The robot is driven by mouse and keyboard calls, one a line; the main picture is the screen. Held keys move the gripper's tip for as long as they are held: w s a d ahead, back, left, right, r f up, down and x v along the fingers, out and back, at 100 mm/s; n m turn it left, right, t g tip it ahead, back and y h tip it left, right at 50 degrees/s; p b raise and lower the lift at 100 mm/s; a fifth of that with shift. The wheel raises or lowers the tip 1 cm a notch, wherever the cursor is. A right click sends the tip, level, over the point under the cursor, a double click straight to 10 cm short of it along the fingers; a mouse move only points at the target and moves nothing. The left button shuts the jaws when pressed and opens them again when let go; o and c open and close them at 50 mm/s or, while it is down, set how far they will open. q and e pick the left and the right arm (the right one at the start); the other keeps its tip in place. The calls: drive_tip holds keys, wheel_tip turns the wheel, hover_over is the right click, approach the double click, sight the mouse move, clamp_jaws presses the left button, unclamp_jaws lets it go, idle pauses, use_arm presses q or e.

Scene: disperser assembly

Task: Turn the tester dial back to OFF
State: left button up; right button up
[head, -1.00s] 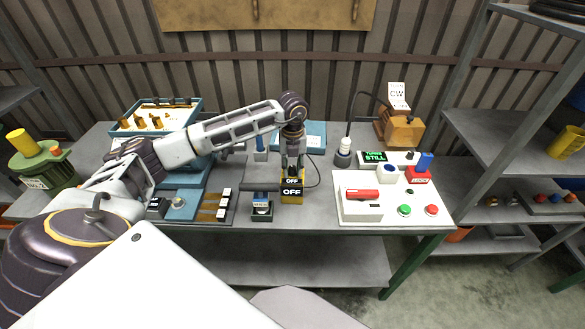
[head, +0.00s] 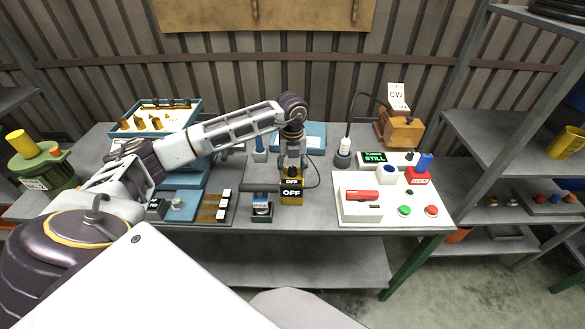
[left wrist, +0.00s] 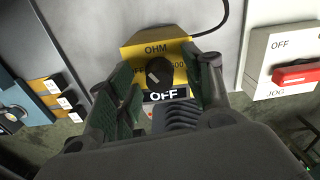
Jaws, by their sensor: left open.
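The tester (head: 292,199) is a yellow box at the front middle of the bench. Its black display reads OFF in both views. In the left wrist view its yellow face (left wrist: 157,50) carries the words OHM, OFF and a number at the right. My left gripper (head: 292,172) is above the tester, pointing down. In the left wrist view my left gripper (left wrist: 166,86) is open, one finger on each side of the dial. I cannot tell whether the fingers touch it. My right gripper is not in view.
A white control panel (head: 350,214) with a red handle and green and red buttons stands to the right. A small dark device (head: 262,212) and a tray with black-and-white blocks (head: 224,196) lie to the left. A black cable (head: 317,172) runs beside the tester.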

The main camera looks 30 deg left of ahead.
sight(293, 168)
use_arm(q)
wheel_tip(293, 168, up, 12)
idle(0.8)
